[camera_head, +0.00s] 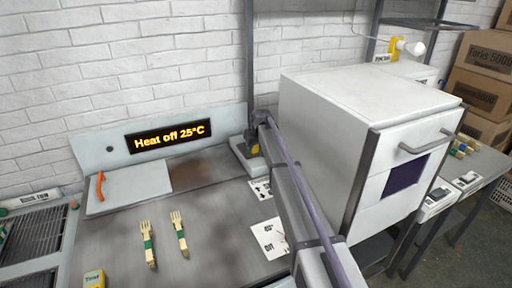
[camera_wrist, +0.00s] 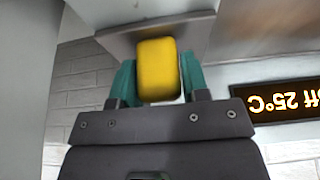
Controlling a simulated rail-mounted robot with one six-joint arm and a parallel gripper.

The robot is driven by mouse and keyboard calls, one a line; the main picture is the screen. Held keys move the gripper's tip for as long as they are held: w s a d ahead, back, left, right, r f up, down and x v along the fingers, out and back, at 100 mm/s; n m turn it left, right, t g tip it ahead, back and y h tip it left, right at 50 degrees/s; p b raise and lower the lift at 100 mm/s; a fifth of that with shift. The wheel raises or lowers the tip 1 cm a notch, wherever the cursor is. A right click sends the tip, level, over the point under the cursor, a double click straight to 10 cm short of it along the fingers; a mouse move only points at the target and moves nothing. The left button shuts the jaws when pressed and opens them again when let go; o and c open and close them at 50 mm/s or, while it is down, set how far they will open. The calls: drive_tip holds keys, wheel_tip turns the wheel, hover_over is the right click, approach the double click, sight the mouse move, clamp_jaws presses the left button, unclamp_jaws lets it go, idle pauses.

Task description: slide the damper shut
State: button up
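A yellow knob (camera_wrist: 158,70) sits between the two teal fingers of my gripper (camera_wrist: 158,88) in the wrist view. Both fingers appear to press on its sides. A grey metal plate (camera_wrist: 200,38) lies directly behind the knob, and I take these to be the damper and its handle. In the head view, my gripper (camera_head: 256,142) is at the back of the bench beside the white oven-like box, with a bit of the yellow knob (camera_head: 255,150) showing at a small pale block. My arm hides much of this area, and how far the damper is open cannot be told.
The white box (camera_head: 335,95) stands close to the right of my arm. A display (camera_head: 168,136) on the back panel reads "Heat off 25°C". Two wooden forks (camera_head: 148,243) lie on the bench at front left. An orange handle (camera_head: 100,186) stands on a pale plate.

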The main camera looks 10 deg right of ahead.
drive_tip(key=o, duration=0.4)
drive_tip(key=p+v, duration=1)
drive_tip(key=shift+s+r, duration=0.15)
drive_tip(key=shift+r, duration=0.25)
drive_tip(key=s+d+f+m+g+b, duration=0.1)
drive_tip(key=s+f, duration=0.1)
drive_tip(key=s, duration=1.3)
drive_tip(key=s+d+f+m+g+h+b, duration=0.1)
drive_tip(key=s+d+f+g+b, duration=0.1)
drive_tip(key=s, duration=1.2)
drive_tip(key=s+d+f+m+g+b, duration=0.1)
drive_tip(key=s+f+b, duration=0.1)
drive_tip(key=s, duration=1.3)
drive_tip(key=shift+s+d+f+m, duration=0.2)
drive_tip(key=shift+s+f+m, duration=0.1)
drive_tip(key=shift+s+f, duration=0.1)
